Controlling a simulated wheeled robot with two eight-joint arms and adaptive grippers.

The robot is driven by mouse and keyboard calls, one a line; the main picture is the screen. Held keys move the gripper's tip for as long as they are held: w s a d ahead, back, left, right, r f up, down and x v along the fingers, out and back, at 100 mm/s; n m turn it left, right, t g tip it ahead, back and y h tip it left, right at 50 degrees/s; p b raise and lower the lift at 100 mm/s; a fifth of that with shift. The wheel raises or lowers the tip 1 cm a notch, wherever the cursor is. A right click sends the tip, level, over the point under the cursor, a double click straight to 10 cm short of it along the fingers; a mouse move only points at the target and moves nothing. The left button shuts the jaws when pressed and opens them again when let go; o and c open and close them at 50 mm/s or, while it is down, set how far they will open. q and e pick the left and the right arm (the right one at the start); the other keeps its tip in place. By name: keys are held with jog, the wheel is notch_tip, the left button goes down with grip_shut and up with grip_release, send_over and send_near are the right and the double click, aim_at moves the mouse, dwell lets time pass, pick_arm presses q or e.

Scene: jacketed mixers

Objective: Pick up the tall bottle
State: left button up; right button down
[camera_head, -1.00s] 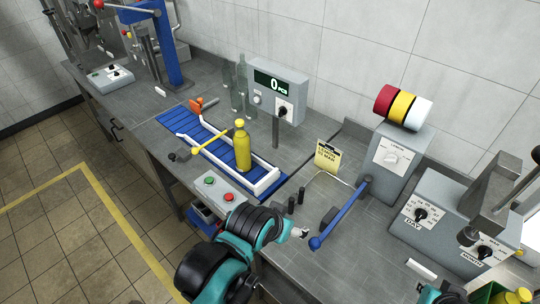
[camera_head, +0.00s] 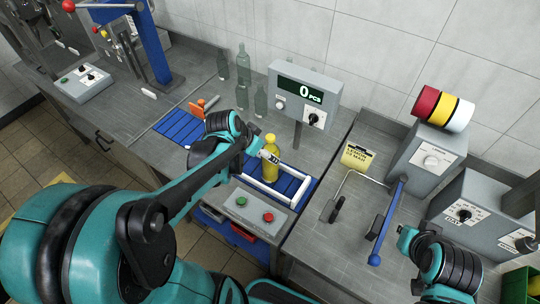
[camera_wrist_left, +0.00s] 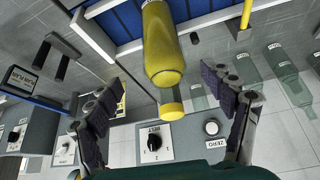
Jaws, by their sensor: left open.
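A yellow bottle (camera_head: 270,166) with a yellow cap stands upright on the blue conveyor (camera_head: 180,127), between its white rails. In the left wrist view the yellow bottle (camera_wrist_left: 162,45) appears inverted, its cap towards the middle. My left gripper (camera_head: 268,156) is at the bottle's upper part and hides some of it. In the left wrist view my left gripper (camera_wrist_left: 160,102) is open, one finger on each side of the bottle's line, with gaps to both. Whether the bottle is fully between the fingers is unclear. My right arm shows at the lower right; its gripper is not visible.
Clear glass bottles (camera_head: 243,66) of different heights stand behind the conveyor. A counter display (camera_head: 305,95) stands close behind the yellow bottle. A button box (camera_head: 252,209) is in front.

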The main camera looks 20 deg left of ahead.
pick_arm(q)
jog(key=a+b+x, duration=0.1)
jog(key=b+x, duration=0.1)
jog(key=x, duration=0.6)
jog(key=shift+w+d+f, duration=0.25)
jog(key=shift+w+d, duration=0.05)
jog(key=shift+w, duration=0.1)
jog(key=shift+s+r, duration=0.1)
jog(key=c, duration=1.9)
jog(key=shift+r, duration=0.1)
